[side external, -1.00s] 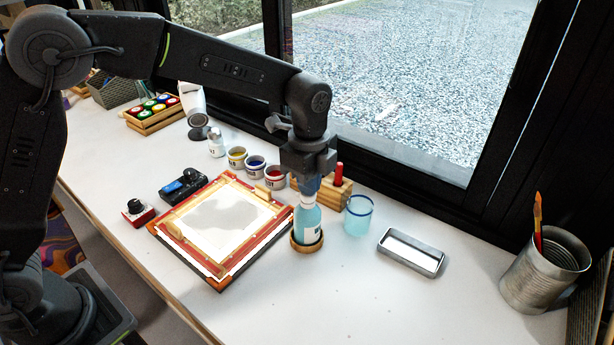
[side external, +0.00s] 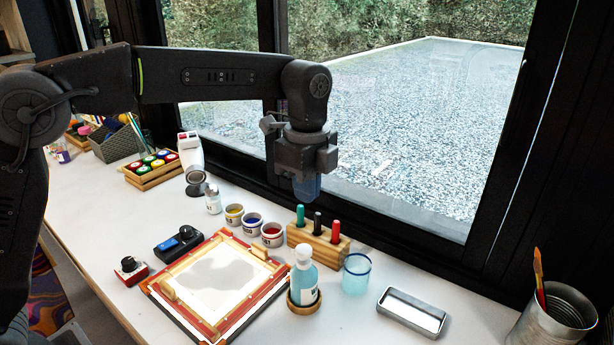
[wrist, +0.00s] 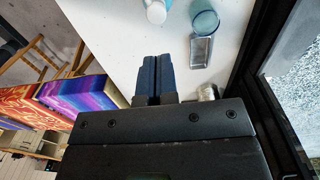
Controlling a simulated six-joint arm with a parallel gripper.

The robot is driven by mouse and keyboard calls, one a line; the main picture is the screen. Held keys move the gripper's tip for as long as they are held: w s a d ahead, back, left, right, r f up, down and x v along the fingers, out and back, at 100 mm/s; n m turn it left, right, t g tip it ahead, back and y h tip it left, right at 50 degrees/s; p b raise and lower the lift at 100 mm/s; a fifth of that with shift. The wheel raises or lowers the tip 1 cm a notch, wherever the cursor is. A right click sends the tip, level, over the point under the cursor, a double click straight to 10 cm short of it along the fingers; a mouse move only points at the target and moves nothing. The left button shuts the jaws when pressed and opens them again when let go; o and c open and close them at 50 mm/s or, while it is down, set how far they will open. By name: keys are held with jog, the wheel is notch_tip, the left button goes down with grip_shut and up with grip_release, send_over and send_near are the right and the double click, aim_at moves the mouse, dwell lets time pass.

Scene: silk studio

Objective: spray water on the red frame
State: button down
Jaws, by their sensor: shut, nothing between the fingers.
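The red frame (side external: 164,313) lies flat on the white table, with a lighter wooden frame and a white sheet bearing a grey patch (side external: 216,272) inside it. The spray bottle (side external: 304,276), light blue with a white top, stands upright in a round wooden holder (side external: 303,307) at the frame's right edge. My gripper (side external: 306,195) is shut and empty, pointing down well above the bottle. In the wrist view its blue fingers (wrist: 156,78) are together, and the white-topped bottle (wrist: 156,12) shows beyond them at the top edge.
A blue glass (side external: 356,273) and a metal tray (side external: 411,311) stand right of the bottle. A wooden block with pens (side external: 318,241) and several paint jars (side external: 253,222) stand behind. A tin with brushes (side external: 552,325) is at far right. The window (side external: 400,130) rises behind the table.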

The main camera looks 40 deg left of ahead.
aim_at(305, 248)
jog(key=shift+r, duration=1.05)
jog(key=shift+w+r, duration=0.1)
jog(key=shift+d+r, duration=0.1)
jog(key=shift+r, duration=0.5)
jog(key=f, duration=1.4)
jog(key=shift+s, duration=0.35)
